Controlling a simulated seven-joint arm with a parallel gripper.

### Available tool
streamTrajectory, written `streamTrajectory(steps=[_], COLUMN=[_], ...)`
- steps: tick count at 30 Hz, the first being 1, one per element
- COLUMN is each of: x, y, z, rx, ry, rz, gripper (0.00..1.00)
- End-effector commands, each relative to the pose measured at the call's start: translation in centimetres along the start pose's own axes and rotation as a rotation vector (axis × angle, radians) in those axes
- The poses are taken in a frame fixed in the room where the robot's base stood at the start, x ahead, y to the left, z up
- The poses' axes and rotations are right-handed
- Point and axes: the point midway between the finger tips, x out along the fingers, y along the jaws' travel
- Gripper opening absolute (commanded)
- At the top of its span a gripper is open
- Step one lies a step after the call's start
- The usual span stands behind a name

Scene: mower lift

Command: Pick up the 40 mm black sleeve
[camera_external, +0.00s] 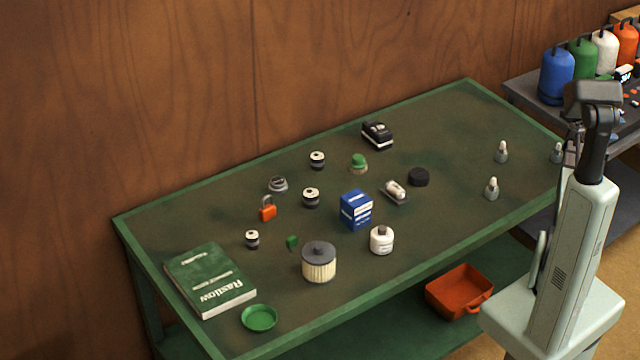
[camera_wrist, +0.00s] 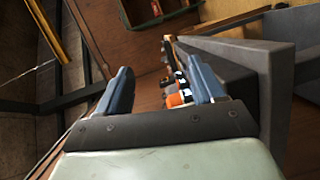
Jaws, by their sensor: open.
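Three small black sleeve-like cylinders with pale bands or tops stand on the green workbench (camera_external: 440,130) in the external view. One is toward the back (camera_external: 317,160), one near the middle (camera_external: 311,197), and a smaller-looking one at the front left (camera_external: 252,239). I cannot read sizes, so I cannot tell which is the 40 mm black sleeve. In the wrist view my gripper (camera_wrist: 161,88) is open, with nothing between its two blue-grey fingers. My arm stands at the right end of the bench, well away from the cylinders. None of them is recognisable in the wrist view.
A blue box (camera_external: 356,210), a ribbed filter (camera_external: 318,262), a white bottle (camera_external: 382,240), an orange padlock (camera_external: 267,208) and a black disc (camera_external: 418,177) surround them. A green book (camera_external: 210,280) lies front left. Pale-topped cones (camera_external: 492,188) stand nearer my arm. Gas bottles (camera_external: 557,75) stand right.

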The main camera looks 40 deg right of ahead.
Motion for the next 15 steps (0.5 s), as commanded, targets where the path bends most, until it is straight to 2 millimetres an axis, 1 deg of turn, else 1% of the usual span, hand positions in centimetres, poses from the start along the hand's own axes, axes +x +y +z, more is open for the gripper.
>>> streamTrajectory(steps=[1, 3, 7, 11, 12, 14, 15], x=[-1.5, -3.6, -7.5, -11.9, -13.3, -15.6, -17.1], y=[0.5, 0.9, 0.6, -0.5, -0.9, -1.4, -1.9], z=[-2.2, -4.7, -8.9, -13.0, -14.2, -15.9, -17.0], rx=[-0.007, -0.016, -0.028, -0.037, -0.042, -0.047, -0.053], ry=[0.017, 0.032, 0.063, 0.095, 0.106, 0.122, 0.133], rz=[-0.002, -0.013, -0.054, -0.113, -0.132, -0.163, -0.185], gripper=[0.68, 0.68, 0.68, 0.68, 0.68, 0.68, 0.68])
